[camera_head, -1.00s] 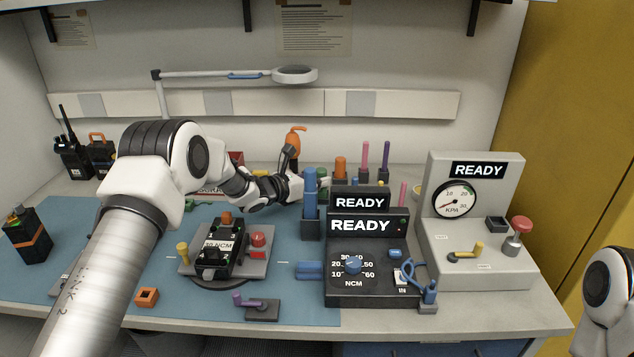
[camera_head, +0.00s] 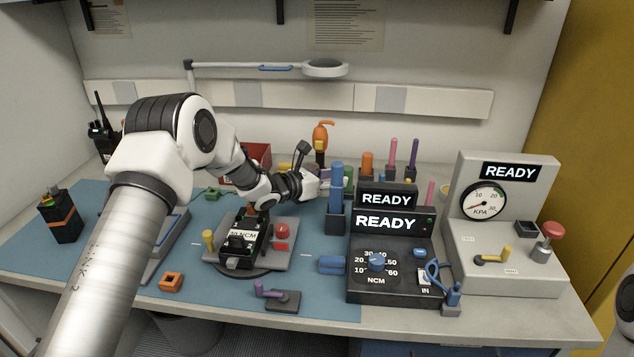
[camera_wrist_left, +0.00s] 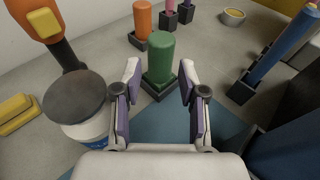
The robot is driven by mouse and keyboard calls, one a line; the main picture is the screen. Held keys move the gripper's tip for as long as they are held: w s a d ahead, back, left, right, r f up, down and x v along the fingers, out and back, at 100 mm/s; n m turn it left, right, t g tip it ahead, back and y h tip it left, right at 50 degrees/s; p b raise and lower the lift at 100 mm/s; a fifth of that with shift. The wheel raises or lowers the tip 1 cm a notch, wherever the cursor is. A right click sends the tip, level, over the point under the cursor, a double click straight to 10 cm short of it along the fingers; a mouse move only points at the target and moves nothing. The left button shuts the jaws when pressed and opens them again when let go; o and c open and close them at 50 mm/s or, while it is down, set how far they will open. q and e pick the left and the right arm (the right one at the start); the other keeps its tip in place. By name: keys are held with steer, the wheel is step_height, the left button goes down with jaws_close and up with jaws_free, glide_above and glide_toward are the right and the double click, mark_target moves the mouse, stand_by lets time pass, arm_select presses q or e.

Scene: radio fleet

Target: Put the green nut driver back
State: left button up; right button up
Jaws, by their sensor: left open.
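The green nut driver (camera_wrist_left: 160,62) stands upright in a small black holder (camera_wrist_left: 158,90), seen in the left wrist view. In the head view it shows partly behind the tall blue driver (camera_head: 336,185). My left gripper (camera_wrist_left: 160,82) is open and empty, with its fingers apart on either side of the green driver's line and the driver just beyond the fingertips. In the head view my left gripper (camera_head: 322,180) is left of the blue driver. My right gripper is not in view; only a bit of my right arm shows at the right edge.
An orange driver (camera_wrist_left: 143,18) stands in a holder behind the green one. A dark-lidded jar (camera_wrist_left: 75,97) is close to the left finger. The blue driver (camera_wrist_left: 270,60) leans in the picture at right. Black READY boxes (camera_head: 390,255) stand in front; a fixture (camera_head: 245,245) sits below my left arm.

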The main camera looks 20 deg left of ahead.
arm_select(q)
steer(key=v, duration=0.8)
steer(key=shift+s+b, duration=0.15)
steer(key=shift+b, duration=0.2)
